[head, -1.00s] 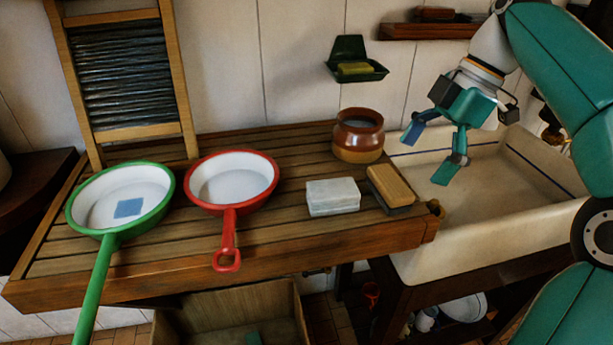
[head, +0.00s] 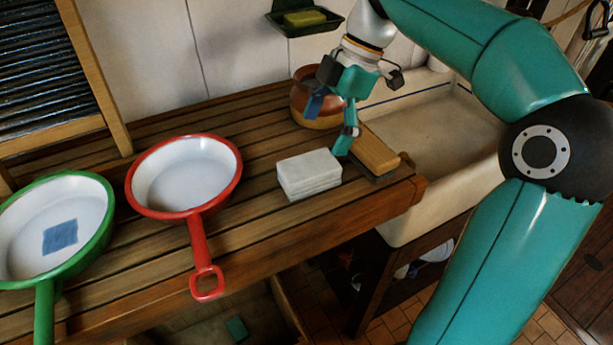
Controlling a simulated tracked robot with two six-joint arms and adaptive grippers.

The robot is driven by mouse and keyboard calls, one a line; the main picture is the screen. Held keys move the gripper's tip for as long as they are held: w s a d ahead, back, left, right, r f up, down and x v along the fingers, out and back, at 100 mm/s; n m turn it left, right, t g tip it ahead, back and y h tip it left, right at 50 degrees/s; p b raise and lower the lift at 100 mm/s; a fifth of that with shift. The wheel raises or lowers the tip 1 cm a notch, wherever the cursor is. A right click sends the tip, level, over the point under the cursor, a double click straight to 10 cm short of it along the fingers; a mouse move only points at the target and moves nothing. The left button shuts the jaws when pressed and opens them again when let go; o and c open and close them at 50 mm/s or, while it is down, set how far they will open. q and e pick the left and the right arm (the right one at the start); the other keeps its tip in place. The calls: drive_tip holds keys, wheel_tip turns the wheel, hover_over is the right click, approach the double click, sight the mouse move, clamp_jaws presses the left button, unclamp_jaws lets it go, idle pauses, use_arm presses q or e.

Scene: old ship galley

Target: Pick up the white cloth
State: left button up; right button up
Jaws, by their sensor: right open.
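The white cloth (head: 309,173) looks like a folded, layered block lying flat on the slatted wooden board (head: 255,222). My right gripper (head: 328,130) is open and empty. It hangs above and behind the cloth, slightly to its right, in front of the brown pot. Its fingers point down and look apart from the cloth. My left gripper is not in view.
A brush (head: 374,153) lies just right of the cloth. A brown pot (head: 302,97) stands behind it. A red pan (head: 184,176) and a green pan (head: 56,226) with a blue patch inside stand left. A sink (head: 440,125) is at right.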

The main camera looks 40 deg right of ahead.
sight(310, 163)
drive_tip(key=shift+x, duration=4)
drive_tip(key=shift+s, duration=0.1)
drive_tip(key=shift+f+b, duration=0.25)
drive_tip(key=shift+b, duration=0.05)
drive_tip(key=c, duration=1.3)
drive_tip(key=shift+o, duration=0.2)
drive_tip(key=shift+r, duration=0.15)
drive_tip(key=shift+r+p, duration=0.15)
drive_tip(key=shift+p, duration=0.15)
wheel_tip(310, 163, up, 20)
drive_tip(key=p, duration=0.4)
